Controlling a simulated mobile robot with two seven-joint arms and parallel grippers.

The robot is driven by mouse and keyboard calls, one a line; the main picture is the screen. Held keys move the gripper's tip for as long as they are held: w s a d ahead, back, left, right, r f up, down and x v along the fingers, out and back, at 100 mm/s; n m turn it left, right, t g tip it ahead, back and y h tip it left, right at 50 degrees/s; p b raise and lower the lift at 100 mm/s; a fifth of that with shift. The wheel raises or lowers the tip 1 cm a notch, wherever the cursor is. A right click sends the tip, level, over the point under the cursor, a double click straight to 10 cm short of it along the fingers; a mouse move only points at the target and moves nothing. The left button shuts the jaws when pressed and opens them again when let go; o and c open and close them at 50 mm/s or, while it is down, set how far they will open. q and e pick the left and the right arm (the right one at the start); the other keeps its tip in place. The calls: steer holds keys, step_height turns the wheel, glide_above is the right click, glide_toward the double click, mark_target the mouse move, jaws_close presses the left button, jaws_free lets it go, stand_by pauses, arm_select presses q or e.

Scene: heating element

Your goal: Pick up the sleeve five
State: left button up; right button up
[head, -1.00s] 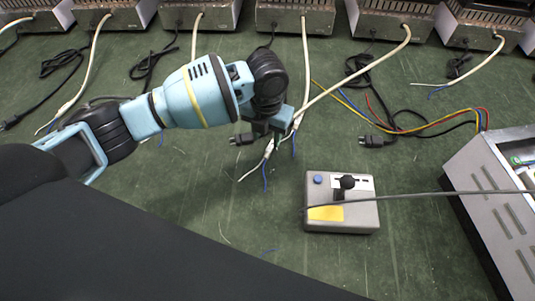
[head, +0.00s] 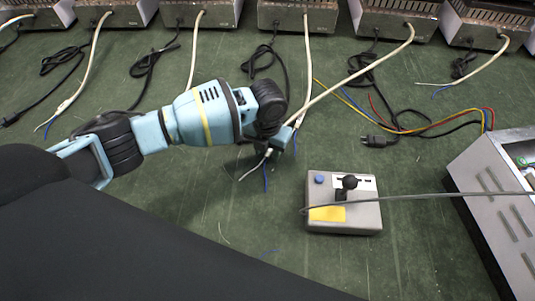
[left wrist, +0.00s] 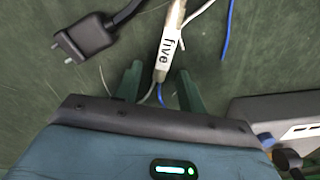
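The sleeve five is a white label band (left wrist: 167,50) printed "five" around a cable, in the left wrist view at the top middle. Bare white and blue wires come out near it. My left gripper (left wrist: 160,87) is open, with one finger on each side of the cable's wire end. The sleeve lies just beyond the fingertips, and I cannot tell whether they touch anything. In the head view my left gripper (head: 281,138) is low over the end of a long white cable (head: 350,77) and hides most of the sleeve there. My right gripper is not in view.
A black plug (left wrist: 86,37) lies left of the sleeve. A grey control box (head: 345,217) with a black knob stands right of the gripper. An open metal case (head: 490,195) is at the right. Several heaters (head: 297,17) with cables line the back. Green floor lies between.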

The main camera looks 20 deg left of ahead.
mark_target(267, 153)
arm_select(q)
jaws_close()
steer(key=shift+r, duration=0.15)
steer(key=shift+r, duration=0.5)
step_height(267, 153, up, 2)
steer(key=shift+w+r+p, duration=0.1)
steer(key=shift+r+p, duration=0.1)
steer(key=shift+p, duration=0.1)
steer(key=s+a, duration=0.1)
steer(key=s, duration=0.3)
steer(key=s+a+r+p, duration=0.1)
steer(key=s, duration=0.4)
steer(key=s+a, duration=0.1)
steer(key=s, duration=0.4)
steer(key=shift+a+r+p, duration=0.15)
steer(key=shift+a+p, duration=0.15)
steer(key=shift+p, duration=0.05)
steer(key=shift+s+a, duration=0.15)
steer(key=shift+s, duration=0.7)
